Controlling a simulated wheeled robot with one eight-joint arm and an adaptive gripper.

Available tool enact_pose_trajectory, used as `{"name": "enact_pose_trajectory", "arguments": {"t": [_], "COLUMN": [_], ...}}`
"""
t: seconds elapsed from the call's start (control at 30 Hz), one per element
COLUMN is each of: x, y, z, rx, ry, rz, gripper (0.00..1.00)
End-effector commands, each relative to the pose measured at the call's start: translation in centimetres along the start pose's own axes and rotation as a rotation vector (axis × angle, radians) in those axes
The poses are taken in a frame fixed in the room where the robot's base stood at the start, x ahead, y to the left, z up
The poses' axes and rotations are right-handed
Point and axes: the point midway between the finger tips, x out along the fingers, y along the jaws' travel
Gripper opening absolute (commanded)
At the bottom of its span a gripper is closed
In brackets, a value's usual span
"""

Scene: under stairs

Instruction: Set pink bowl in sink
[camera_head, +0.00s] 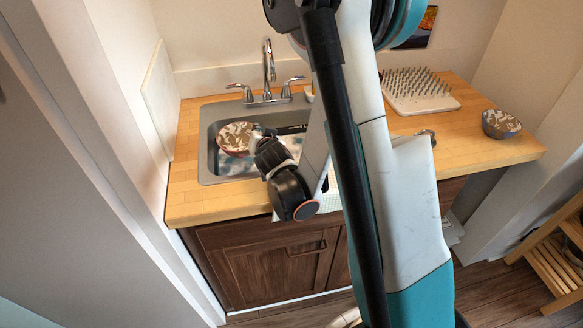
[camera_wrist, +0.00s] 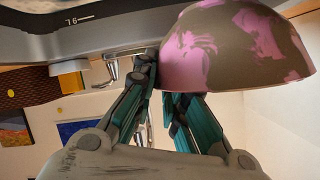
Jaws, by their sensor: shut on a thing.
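The pink bowl (camera_wrist: 240,48) is patterned in pink and dark brown in the wrist view. My gripper (camera_wrist: 163,80) is shut on its edge, with the bowl to the right of the fingertips. In the head view the bowl (camera_head: 235,138) shows at the left part of the grey sink (camera_head: 207,166), over its basin. My gripper (camera_head: 259,136) is at the bowl's right side there. I cannot tell whether the bowl touches the sink bottom. My arm hides the sink's right part.
A faucet (camera_head: 268,70) with two handles stands behind the sink. A spiked drying rack (camera_head: 420,104) and another patterned bowl (camera_head: 500,124) are on the wooden counter (camera_head: 465,145) to the right. A wall is close on the left.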

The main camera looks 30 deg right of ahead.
Motion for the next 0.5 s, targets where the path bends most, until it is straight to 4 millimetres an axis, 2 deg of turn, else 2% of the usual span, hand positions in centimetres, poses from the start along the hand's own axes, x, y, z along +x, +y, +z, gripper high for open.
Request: {"name": "enact_pose_trajectory", "arguments": {"t": [0.27, 0.37, 0.5], "x": [1.3, 1.9, 2.6], "y": [2.7, 3.9, 5.4], "z": [-1.0, -2.5, -5.6], "rx": [0.088, 0.140, 0.229], "ry": [0.100, 0.147, 0.227], "rz": [0.189, 0.308, 0.498], "gripper": [0.00, 0.00, 0.00]}}
